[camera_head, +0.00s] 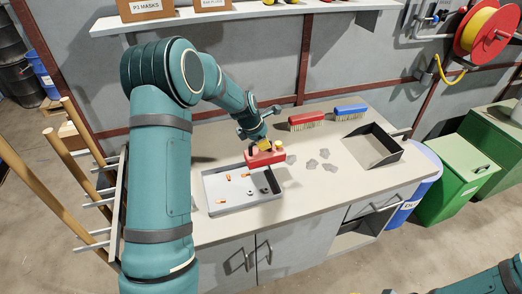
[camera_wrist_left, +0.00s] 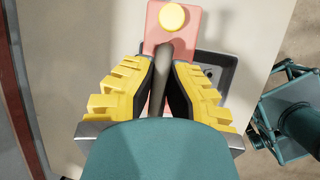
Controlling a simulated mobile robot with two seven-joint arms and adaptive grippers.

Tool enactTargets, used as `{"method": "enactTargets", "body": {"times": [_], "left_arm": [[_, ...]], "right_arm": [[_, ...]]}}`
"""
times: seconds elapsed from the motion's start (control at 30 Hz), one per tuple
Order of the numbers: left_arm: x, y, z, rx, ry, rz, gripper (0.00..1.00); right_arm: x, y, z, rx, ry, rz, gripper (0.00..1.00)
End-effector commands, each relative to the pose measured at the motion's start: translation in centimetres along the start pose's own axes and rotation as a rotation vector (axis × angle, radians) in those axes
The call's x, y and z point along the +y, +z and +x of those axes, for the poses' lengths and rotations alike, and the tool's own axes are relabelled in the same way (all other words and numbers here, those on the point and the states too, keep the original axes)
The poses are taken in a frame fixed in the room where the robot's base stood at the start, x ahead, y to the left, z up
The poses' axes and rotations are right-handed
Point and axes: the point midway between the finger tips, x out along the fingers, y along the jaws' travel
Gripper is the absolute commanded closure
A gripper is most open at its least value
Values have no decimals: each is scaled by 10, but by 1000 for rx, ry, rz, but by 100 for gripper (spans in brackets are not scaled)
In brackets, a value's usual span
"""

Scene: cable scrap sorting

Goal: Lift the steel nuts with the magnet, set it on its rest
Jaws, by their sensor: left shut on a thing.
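My left gripper (camera_wrist_left: 165,80), with yellow pads, is shut on the grey handle of the red magnet (camera_head: 265,158). In the left wrist view the red magnet (camera_wrist_left: 158,25) shows a round yellow knob on top. In the head view it is over the far right corner of the shallow grey tray (camera_head: 217,208); whether it touches anything is unclear. Several small orange pieces (camera_head: 228,177) and a few dark pieces, perhaps steel nuts (camera_head: 265,190), lie in the tray. The magnet's underside is hidden. My right gripper (camera_wrist_left: 280,115) shows partly at the right of the wrist view; its fingers are unclear.
A red brush (camera_head: 306,121) and a blue brush (camera_head: 351,112) lie at the back of the bench. Several flat grey scraps (camera_head: 311,164) lie right of the magnet. A black open-sided pan (camera_head: 371,148) sits at the right. The bench front (camera_head: 310,205) is clear.

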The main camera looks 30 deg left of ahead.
Motion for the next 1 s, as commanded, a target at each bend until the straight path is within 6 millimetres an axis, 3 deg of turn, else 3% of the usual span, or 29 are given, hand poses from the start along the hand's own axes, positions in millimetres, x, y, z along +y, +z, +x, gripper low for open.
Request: {"method": "enactTargets", "body": {"times": [0.6, 1.0], "left_arm": [[-79, -30, -36, 0, 0, 1, 100], [-90, -38, -35, 3, 1, -1, 100]], "right_arm": [[-4, -15, -10, 39, 4, 12, 53], [-2, -16, -6, 40, 4, 12, 53]]}}
